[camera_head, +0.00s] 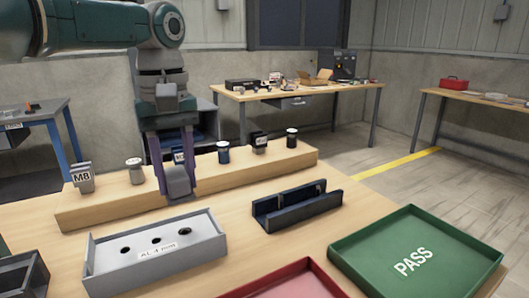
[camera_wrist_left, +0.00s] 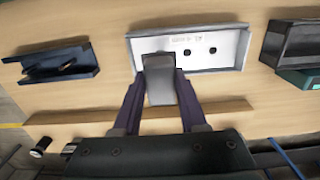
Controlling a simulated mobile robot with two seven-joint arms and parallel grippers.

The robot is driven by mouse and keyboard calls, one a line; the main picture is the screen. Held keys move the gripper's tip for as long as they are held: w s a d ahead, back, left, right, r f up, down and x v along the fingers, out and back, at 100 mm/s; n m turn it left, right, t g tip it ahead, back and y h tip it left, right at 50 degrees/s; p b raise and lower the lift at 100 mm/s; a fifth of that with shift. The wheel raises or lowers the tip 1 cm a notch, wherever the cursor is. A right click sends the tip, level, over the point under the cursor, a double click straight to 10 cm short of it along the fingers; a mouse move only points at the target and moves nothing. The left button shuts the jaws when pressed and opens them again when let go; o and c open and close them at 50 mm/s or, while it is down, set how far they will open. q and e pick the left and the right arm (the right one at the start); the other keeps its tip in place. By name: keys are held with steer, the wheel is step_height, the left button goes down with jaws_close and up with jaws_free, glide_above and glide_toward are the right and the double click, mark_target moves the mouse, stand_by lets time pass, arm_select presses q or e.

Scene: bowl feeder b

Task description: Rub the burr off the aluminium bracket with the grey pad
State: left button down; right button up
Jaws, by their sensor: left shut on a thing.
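My left gripper (camera_head: 172,188) points down in front of the wooden rack and is shut on a grey block, which also shows between the fingers in the left wrist view (camera_wrist_left: 160,82). The block may be the grey pad; its lower face is hidden. It is behind the light grey box (camera_head: 155,258) labelled AL 4 mm, which has several dark holes in its top. A dark channel-shaped fixture (camera_head: 297,206) stands to the right. I cannot clearly pick out the aluminium bracket or its burr. My right gripper is not in view.
The wooden rack (camera_head: 110,204) bears several small blocks and jars. A green PASS tray (camera_head: 416,258) stands at front right, a red tray (camera_head: 285,284) at the front, and a dark bin (camera_head: 22,274) at front left. Bare tabletop lies between the box and the dark fixture.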

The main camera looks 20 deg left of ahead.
mark_target(179, 199)
arm_select(q)
steer(key=shift+f, duration=0.45)
steer(key=shift+r, duration=0.1)
steer(key=shift+p, duration=0.6)
steer(key=shift+f+b, duration=1.65)
steer(key=shift+f, duration=0.45)
steer(key=shift+r+p, duration=0.1)
steer(key=shift+p, duration=0.2)
